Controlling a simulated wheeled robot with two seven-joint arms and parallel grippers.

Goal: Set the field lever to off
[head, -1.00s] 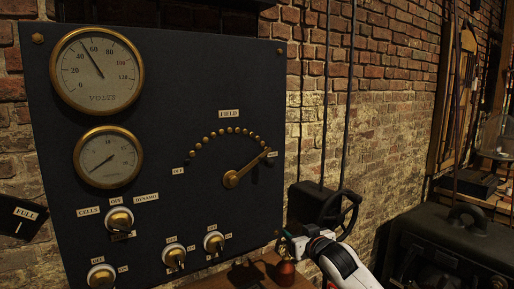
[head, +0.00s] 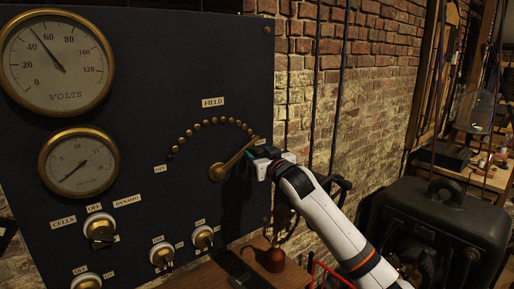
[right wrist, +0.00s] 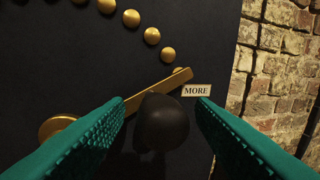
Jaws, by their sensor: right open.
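The brass field lever (head: 236,160) is on the dark panel under the FIELD label (head: 213,102). It points up and right, to the MORE end of the arc of brass studs (head: 211,122). The OFF label (head: 160,169) is at the arc's left end. In the right wrist view, the lever's brass arm (right wrist: 165,88) and its black knob (right wrist: 162,122) show beside the MORE label (right wrist: 196,90). My right gripper (head: 264,155) is at the lever's end. Its green fingers (right wrist: 160,120) are open, one on each side of the knob. My left gripper is out of view.
Two brass gauges (head: 80,162) are at the panel's left, with several rotary switches (head: 99,228) below. A wooden shelf (head: 215,272) holds a small reddish-brown object (head: 273,259). A dark machine (head: 440,215) stands at the right before the brick wall (head: 380,100).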

